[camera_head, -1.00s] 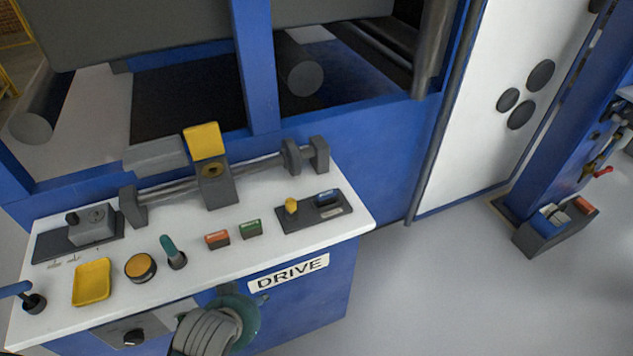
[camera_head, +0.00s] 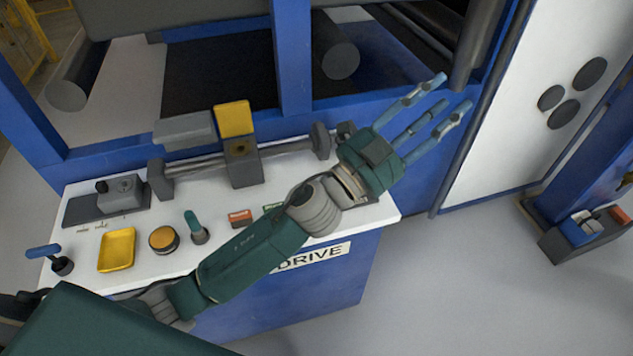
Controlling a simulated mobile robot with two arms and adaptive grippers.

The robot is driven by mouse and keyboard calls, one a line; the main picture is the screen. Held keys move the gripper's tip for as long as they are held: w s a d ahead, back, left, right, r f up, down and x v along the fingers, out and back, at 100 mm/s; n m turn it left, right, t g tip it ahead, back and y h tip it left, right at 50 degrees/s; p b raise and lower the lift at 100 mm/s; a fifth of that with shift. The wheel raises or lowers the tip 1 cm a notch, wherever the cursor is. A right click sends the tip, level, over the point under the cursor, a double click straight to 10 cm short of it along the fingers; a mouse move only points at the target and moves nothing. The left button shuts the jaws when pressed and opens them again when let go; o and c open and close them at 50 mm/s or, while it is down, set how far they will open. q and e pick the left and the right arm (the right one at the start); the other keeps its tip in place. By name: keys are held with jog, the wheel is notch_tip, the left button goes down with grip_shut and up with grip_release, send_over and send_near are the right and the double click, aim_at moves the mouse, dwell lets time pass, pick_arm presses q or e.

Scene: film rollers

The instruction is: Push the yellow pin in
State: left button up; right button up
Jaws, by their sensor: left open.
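My left gripper (camera_head: 448,98) has its blue-grey fingers spread, open and empty. It is over the right end of the white DRIVE panel (camera_head: 82,235), pointing up and right toward the blue frame. A small yellow knob on a dark block, which may be the yellow pin, is hidden now behind my left wrist and forearm. Other yellow parts in view are a tilted square plate (camera_head: 234,118) on the grey rail block (camera_head: 243,163), a round button (camera_head: 164,240) and a shallow tray (camera_head: 117,249). My right gripper is not in view.
A teal lever (camera_head: 195,227), a red button (camera_head: 240,217) and a blue-handled lever (camera_head: 50,256) stand on the panel. A grey rail (camera_head: 195,166) runs along its back. Blue frame posts (camera_head: 292,55) rise behind.

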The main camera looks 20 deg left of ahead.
pick_arm(q)
jog(key=s+d+m+g+h, duration=0.6)
jog(key=d+m+g, duration=0.45)
jog(key=m, duration=0.25)
notch_tip(320, 180, down, 14)
jog(key=s+a+m+g+y, duration=0.1)
jog(key=a+m+g+y, duration=0.2)
jog(key=m+g+y, duration=0.5)
jog(key=w+a+f+y, duration=0.2)
jog(key=a+f+y, duration=0.1)
jog(key=a, duration=0.3)
jog(key=w+a+f+y, duration=0.3)
jog(key=a+y, duration=0.1)
jog(key=a, duration=0.3)
jog(key=w+a+r+n+t+y, duration=0.1)
jog(key=w+a+y, duration=0.15)
jog(key=a, duration=0.55)
jog(key=w+a+r+n+y, duration=0.1)
jog(key=a+y, duration=0.2)
jog(key=a, duration=0.5)
notch_tip(320, 180, down, 11)
jog(key=shift+s+r+p, duration=0.1)
jog(key=shift+r+p, duration=0.1)
jog(key=shift+p, duration=1)
